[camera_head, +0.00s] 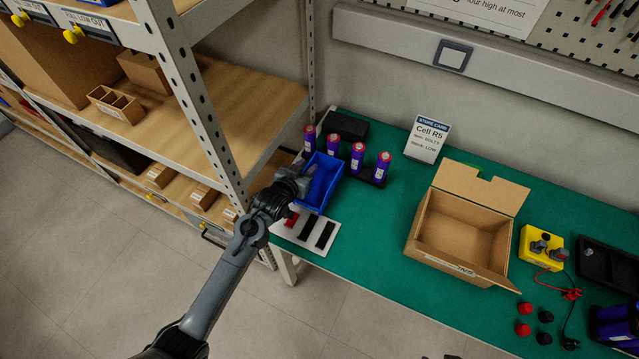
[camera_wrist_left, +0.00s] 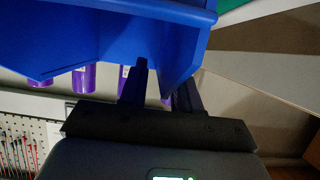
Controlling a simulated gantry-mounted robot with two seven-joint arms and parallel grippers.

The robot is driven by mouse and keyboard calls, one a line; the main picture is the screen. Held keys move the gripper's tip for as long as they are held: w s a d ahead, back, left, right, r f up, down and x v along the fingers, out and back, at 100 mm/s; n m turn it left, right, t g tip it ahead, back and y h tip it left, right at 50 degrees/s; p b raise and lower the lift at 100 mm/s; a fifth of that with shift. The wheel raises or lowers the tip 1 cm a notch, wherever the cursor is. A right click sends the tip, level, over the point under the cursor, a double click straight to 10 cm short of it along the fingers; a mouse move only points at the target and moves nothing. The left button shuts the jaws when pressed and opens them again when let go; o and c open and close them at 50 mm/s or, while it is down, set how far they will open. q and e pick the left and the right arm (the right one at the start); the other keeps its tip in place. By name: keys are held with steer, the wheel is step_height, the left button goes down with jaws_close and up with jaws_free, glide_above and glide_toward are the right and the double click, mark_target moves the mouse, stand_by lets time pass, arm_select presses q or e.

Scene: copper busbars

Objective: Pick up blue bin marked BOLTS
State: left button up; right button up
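The blue bin (camera_head: 324,184) is at the left end of the green table, beside a row of purple cells. I cannot read any marking on it. My left gripper (camera_head: 303,177) is at the bin's left side, by its rim. In the left wrist view the bin (camera_wrist_left: 95,40) fills the top, and my left gripper (camera_wrist_left: 160,88) has its two fingers a little apart at the bin's wall. One finger is partly hidden by the bin, so a firm hold cannot be confirmed. Whether the bin rests on the table is unclear. My right gripper is not in view.
Purple cells (camera_head: 357,156) stand close behind the bin. A white plate with red and black strips (camera_head: 306,230) lies in front. A store card (camera_head: 427,139), an open cardboard box (camera_head: 462,232) and a yellow device (camera_head: 541,247) are to the right. A shelf post (camera_head: 205,110) rises at left.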

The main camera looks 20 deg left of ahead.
arm_select(q)
jaws_close()
steer(key=shift+r, duration=0.1)
